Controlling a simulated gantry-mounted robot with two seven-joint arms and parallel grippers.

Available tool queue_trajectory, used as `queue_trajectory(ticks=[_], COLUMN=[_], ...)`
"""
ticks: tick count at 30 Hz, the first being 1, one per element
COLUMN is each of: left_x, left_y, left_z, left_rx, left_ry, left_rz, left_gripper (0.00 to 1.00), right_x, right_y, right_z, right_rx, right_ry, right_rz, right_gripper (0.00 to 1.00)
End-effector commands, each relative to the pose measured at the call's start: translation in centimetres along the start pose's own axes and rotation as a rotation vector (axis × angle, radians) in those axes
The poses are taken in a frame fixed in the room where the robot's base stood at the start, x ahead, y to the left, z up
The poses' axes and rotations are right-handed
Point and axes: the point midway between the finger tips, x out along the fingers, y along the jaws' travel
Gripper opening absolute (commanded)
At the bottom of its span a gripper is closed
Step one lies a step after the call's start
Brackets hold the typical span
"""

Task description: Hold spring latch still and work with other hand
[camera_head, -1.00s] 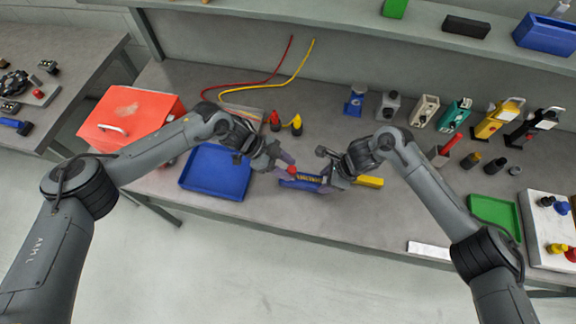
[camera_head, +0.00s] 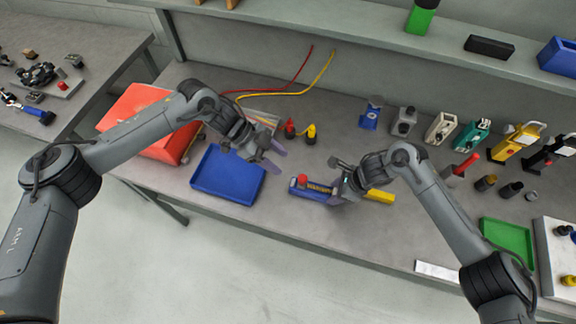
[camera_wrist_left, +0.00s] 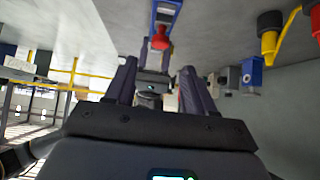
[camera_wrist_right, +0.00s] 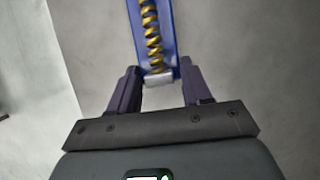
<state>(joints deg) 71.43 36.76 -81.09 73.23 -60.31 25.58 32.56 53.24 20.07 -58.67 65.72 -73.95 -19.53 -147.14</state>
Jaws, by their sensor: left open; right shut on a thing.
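My left gripper (camera_head: 273,160) is open and empty, up and left of the red knob. The left wrist view shows the knob (camera_wrist_left: 160,43) beyond the open fingers (camera_wrist_left: 157,78).
A blue tray (camera_head: 208,190) lies left of the latch, with an orange-red box (camera_head: 125,122) further left. Red and yellow connectors (camera_head: 310,133) stand behind. Several housings line the back right, and a green tray (camera_head: 507,240) lies at right.

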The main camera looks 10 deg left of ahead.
Motion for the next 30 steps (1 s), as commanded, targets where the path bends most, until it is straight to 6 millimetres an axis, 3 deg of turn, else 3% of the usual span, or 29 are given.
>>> queue_trajectory(ticks=[7,21,22,27,30], left_x=[-2.6,-3.0,-3.0,-3.0,-3.0], left_y=[0.0,0.0,0.0,0.0,0.0], left_z=[0.0,0.0,0.0,0.0,0.0], left_rx=[0.001,0.0,0.0,0.0,0.0], left_ry=[0.0,0.0,0.0,0.0,0.0], left_rz=[0.0,0.001,0.001,0.001,0.001], left_gripper=[0.54,0.54,0.54,0.54,0.54], right_x=[0.1,0.1,0.1,0.1,0.0], right_y=[0.1,0.1,0.1,0.1,0.1], right_z=[0.0,0.0,0.0,0.0,0.0], right_rx=[-0.001,-0.001,-0.001,-0.001,-0.001], right_ry=[0.001,0.001,0.001,0.001,0.0], right_rz=[0.002,0.002,0.002,0.002,0.001], right_gripper=[0.0,0.0,0.52,0.78,0.78])
